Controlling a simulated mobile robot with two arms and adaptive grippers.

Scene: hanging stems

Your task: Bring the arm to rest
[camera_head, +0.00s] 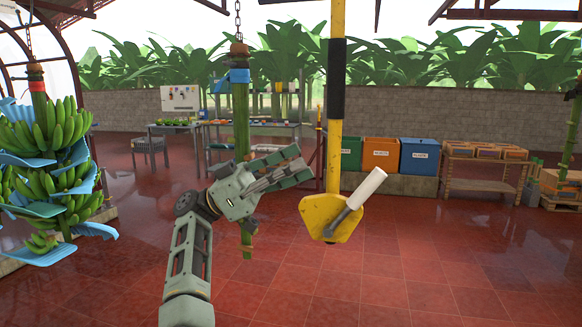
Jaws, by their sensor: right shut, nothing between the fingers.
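My right gripper (300,164) is in the middle of the view, its arm rising from the bottom edge. It is shut and empty, its fingers pointing right. A bare green stem (241,115) with a blue band hangs from a chain behind it. The gripper hides part of this stem, and its lower end shows below the hand. I cannot tell whether they touch. My left gripper is not in view.
A banana bunch (55,185) hangs at left. Green, orange and blue bins (380,154) stand behind. Red floor (430,260) at right is clear.

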